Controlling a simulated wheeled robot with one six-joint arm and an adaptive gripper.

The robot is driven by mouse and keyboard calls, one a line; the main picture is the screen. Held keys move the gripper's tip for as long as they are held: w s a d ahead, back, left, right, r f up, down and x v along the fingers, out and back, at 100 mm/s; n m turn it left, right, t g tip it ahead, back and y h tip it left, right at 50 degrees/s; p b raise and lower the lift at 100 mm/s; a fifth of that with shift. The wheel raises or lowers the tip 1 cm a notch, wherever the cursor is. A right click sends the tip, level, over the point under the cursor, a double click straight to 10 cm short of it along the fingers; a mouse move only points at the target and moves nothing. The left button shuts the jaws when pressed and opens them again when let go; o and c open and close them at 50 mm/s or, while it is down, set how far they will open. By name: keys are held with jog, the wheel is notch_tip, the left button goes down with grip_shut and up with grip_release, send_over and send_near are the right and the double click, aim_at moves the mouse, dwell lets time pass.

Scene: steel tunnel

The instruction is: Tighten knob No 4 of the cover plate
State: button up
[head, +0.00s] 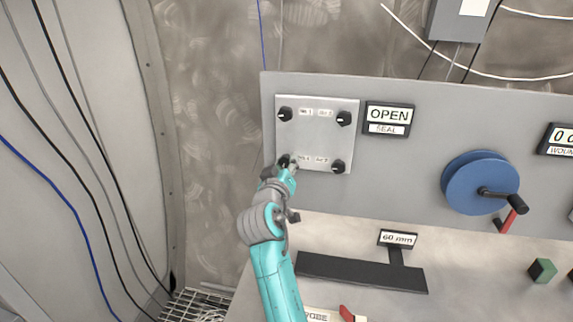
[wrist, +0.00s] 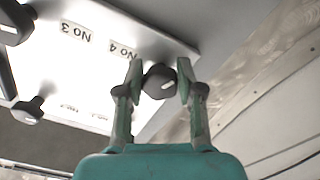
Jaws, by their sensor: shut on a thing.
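The cover plate (head: 320,130) is a pale metal square on the grey panel, with a black knob at each corner. Knob No 4 (wrist: 158,82), dark with a pale mark, sits between my gripper's (wrist: 157,84) two fingers in the wrist view, beside its "No 4" label (wrist: 121,50). My gripper is shut on this knob. In the head view my gripper (head: 287,166) is at the plate's lower left corner and largely hides the knob. The other knobs (head: 285,114), (head: 343,118) and (head: 338,166) stand clear of it.
An "OPEN / SEAL" sign (head: 388,117) is right of the plate. A blue crank wheel (head: 480,183) is farther right. Below are a dark bar (head: 360,271) with a "60 mm" label (head: 397,238) and a green block (head: 542,270). Cables hang on the left wall.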

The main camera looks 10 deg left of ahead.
jog(key=m, duration=0.5)
jog(key=shift+a+m, duration=0.15)
jog(key=shift+m, duration=0.15)
jog(key=m, duration=0.5)
jog(key=shift+a, duration=0.1)
dwell(0.3)
jog(key=o, duration=1.2)
jog(key=shift+c, duration=0.2)
jog(key=shift+s, duration=0.1)
jog(key=s, duration=1.1)
jog(key=shift+s+a, duration=0.2)
jog(key=shift+s, duration=0.2)
